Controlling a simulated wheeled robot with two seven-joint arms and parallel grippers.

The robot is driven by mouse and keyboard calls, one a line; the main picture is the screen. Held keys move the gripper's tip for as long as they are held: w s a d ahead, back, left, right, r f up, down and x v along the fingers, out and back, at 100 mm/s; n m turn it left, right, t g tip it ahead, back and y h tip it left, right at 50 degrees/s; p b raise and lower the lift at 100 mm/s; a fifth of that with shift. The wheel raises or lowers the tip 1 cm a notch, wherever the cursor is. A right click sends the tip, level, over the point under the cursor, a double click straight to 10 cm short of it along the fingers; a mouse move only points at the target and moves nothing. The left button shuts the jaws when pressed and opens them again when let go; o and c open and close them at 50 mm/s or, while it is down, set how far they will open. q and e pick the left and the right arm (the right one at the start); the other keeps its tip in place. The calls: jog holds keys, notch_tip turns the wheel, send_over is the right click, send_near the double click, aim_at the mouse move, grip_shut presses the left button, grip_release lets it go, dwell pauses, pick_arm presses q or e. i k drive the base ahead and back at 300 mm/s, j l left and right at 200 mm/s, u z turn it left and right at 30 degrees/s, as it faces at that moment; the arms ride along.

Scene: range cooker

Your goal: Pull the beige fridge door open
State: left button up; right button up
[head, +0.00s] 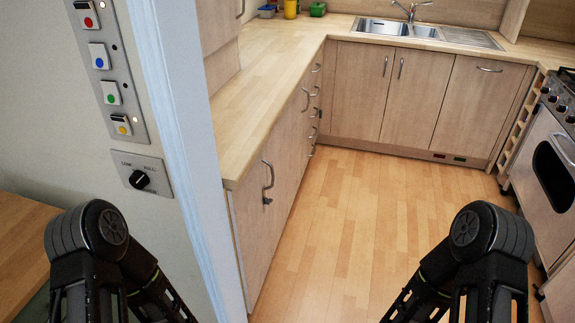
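No beige fridge door can be clearly made out in the head view. A tall wood-toned front (218,28) shows only in part at the upper left, with a piece of a metal handle at its right edge; I cannot tell whether it belongs to a fridge. Black links of my two arms show at the bottom left and bottom right. Neither gripper can be seen.
A wall end with a button panel (110,70) and a dial plate (140,175) stands close at left. Beyond are a wooden worktop (265,85), handled cabinets (425,98), a sink (383,27) and a range cooker (545,165). The wooden floor (350,220) between is clear.

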aim_at(283, 146)
jog(key=i+l, duration=3)
jog(key=l, duration=0.15)
jog(key=j+u, duration=0.05)
